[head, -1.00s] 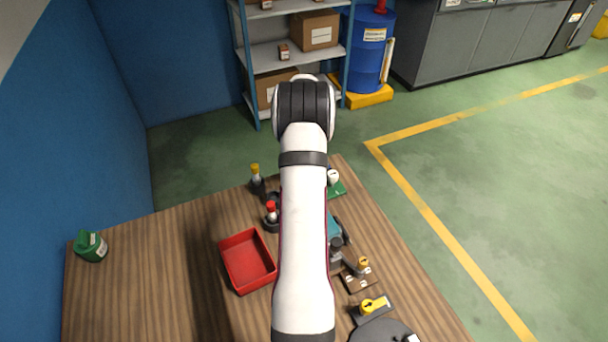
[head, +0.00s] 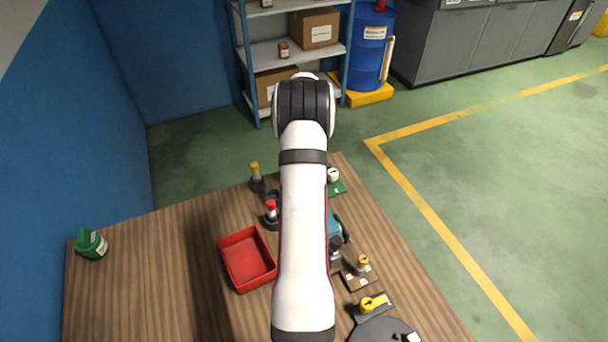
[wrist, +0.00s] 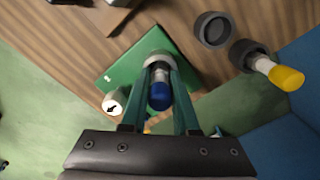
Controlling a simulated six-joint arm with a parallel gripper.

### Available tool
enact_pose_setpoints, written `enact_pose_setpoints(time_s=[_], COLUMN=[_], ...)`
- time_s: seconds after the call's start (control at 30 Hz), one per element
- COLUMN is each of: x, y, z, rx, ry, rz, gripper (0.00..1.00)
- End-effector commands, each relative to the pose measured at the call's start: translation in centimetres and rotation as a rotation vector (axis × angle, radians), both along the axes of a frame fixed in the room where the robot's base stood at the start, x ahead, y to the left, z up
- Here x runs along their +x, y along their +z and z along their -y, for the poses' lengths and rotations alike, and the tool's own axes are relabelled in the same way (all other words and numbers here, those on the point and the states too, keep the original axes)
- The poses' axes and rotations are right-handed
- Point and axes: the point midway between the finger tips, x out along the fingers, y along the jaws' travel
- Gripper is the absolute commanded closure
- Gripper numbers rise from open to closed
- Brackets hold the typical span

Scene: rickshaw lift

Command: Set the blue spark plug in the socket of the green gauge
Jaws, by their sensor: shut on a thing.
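The blue spark plug (wrist: 160,94) is between the two teal fingers of my gripper (wrist: 160,66) in the wrist view. My gripper is shut on it. The green gauge (wrist: 120,75) lies under the fingertips, with its green plate and white dial (wrist: 112,104) to the left of the plug. The plug's lower end points at a grey round part on the plate. I cannot tell whether it is inside the socket or just above it. In the head view the gauge (head: 337,187) shows at the table's far edge, and my arm hides the plug.
In the head view, a red-topped plug (head: 271,208) and a red tray (head: 248,260) are left of my arm. Several small fixtures stand at the right. The table's left is mostly clear.

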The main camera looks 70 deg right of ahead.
Motion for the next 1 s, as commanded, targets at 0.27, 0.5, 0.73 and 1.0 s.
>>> enact_pose_setpoints(time_s=[0.27,0.5,0.73,1.0], x=[0.0,0.0,0.0,0.1], y=[-0.6,-0.7,-1.0,-1.4], z=[0.0,0.0,-0.1,-0.2], rx=[0.000,0.002,0.003,0.003], ry=[0.001,0.002,0.002,0.001], rz=[0.000,-0.001,-0.001,0.000], gripper=[1.00,1.00,1.00,1.00])
